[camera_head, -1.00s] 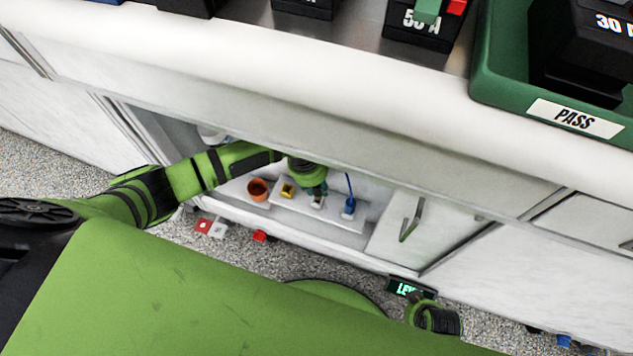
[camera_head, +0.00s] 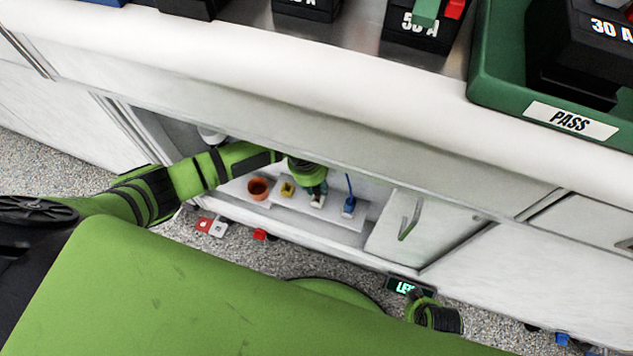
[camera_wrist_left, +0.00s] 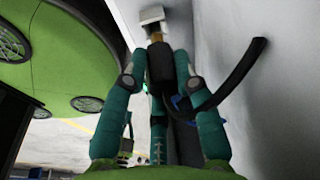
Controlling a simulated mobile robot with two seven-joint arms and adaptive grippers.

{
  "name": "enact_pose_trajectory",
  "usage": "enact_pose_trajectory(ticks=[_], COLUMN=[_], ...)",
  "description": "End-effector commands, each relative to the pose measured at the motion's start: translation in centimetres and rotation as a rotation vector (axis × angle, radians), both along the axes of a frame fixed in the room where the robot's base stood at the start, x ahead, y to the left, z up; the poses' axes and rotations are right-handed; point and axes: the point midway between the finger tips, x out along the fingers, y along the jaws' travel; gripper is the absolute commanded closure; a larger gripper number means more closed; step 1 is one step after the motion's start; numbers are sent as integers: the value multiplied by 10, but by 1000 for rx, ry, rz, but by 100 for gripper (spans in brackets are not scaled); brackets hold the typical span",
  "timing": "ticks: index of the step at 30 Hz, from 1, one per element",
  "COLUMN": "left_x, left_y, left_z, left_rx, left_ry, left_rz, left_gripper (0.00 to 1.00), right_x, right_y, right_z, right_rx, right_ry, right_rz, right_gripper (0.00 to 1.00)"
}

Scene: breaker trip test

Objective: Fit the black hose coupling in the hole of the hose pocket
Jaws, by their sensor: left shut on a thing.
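My left gripper (camera_head: 317,189) reaches into the open cabinet under the counter. In the left wrist view its teal fingers (camera_wrist_left: 160,75) are closed on the black hose coupling (camera_wrist_left: 160,64). A brass tip (camera_wrist_left: 157,37) projects from the coupling toward a white block, which looks like the hose pocket (camera_wrist_left: 152,17). The white pocket (camera_head: 317,202) stands on the cabinet shelf just below the fingers in the head view. The tip is at or very near the block; I cannot tell whether it is in the hole, which is hidden.
On the shelf are an orange pot (camera_head: 258,188), a yellow piece (camera_head: 287,189) and a blue plug (camera_head: 349,206) with a cord. A black hose (camera_wrist_left: 240,70) curves off beside the fingers, near the pale wall. A cabinet door (camera_head: 398,228) borders the opening's right.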

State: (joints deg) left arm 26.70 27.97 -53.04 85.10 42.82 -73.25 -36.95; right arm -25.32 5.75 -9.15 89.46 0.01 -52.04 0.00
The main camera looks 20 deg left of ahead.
Motion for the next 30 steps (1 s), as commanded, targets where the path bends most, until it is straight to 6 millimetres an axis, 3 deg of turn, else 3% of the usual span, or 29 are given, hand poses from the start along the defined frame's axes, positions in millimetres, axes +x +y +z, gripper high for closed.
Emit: enact_pose_trajectory(ticks=[30], left_x=[0], left_y=[0], left_z=[0], left_rx=[1], left_ry=[0], left_rz=[-1], left_gripper=[100], right_x=[0], right_y=[0], right_z=[7], right_rx=[0], right_ry=[0], right_rz=[0], right_gripper=[100])
